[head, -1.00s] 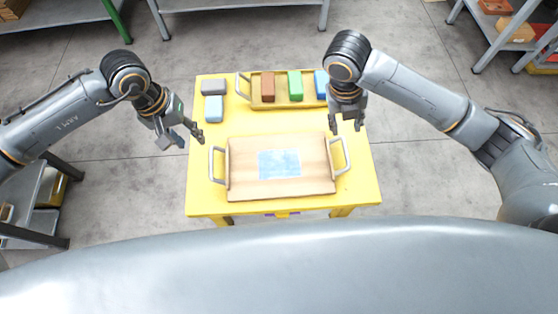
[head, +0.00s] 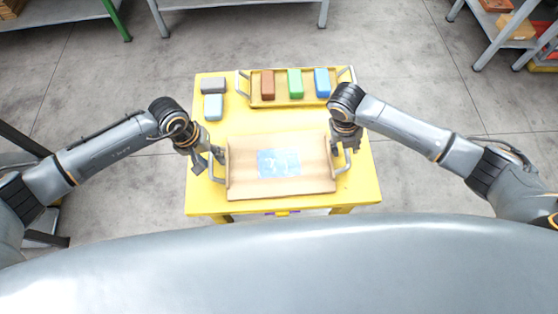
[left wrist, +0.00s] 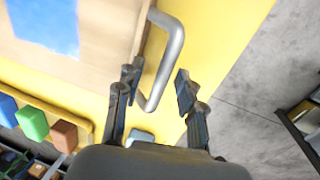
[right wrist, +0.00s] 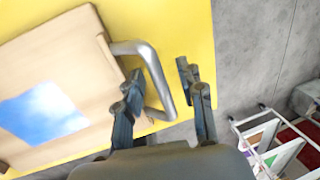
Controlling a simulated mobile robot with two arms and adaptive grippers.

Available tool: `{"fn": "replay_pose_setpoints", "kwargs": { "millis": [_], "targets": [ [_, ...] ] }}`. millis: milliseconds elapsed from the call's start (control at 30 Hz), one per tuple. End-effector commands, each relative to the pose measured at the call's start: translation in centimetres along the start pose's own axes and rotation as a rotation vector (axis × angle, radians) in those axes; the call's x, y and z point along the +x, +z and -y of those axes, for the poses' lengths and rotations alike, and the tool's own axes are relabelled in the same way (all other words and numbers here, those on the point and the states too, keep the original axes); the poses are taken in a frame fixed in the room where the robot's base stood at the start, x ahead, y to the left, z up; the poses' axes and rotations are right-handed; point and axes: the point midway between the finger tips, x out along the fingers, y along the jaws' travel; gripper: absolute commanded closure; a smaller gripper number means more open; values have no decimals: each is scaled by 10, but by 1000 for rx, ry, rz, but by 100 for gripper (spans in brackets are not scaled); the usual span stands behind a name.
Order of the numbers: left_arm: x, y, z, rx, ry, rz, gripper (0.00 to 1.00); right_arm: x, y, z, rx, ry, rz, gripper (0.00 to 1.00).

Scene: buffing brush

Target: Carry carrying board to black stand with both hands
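The carrying board (head: 305,178) is a light wooden tray with a blue patch and a grey metal handle at each end. It lies flat on a yellow table (head: 205,203). My left gripper (head: 208,160) is at the left handle; in the left wrist view its fingers (left wrist: 158,82) stand open on either side of that handle (left wrist: 168,70). My right gripper (head: 345,145) is at the right handle; in the right wrist view its fingers (right wrist: 160,82) stand open with that handle (right wrist: 157,72) between them.
A yellow tray (head: 255,103) with brown, green and blue blocks lies behind the board. A grey block (head: 212,85) and a light-blue block (head: 213,107) lie at the table's back left. Shelves stand along the far floor and at the sides. Floor around the table is clear.

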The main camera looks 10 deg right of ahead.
Motion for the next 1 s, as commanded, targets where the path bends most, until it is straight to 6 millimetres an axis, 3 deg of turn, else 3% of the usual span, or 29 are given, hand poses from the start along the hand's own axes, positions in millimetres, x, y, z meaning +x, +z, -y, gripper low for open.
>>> {"fn": "replay_pose_setpoints", "kwargs": {
  "millis": [300,500,1000],
  "targets": [
    [2,0,0,1,0,0,64,2,0,0,0,0,0,64],
    [1,0,0,0,0,0,100,1,0,0,0,0,0,100],
    [-2,-1,-1,0,1,-2,100,-2,1,0,1,0,1,100]
  ]
}}
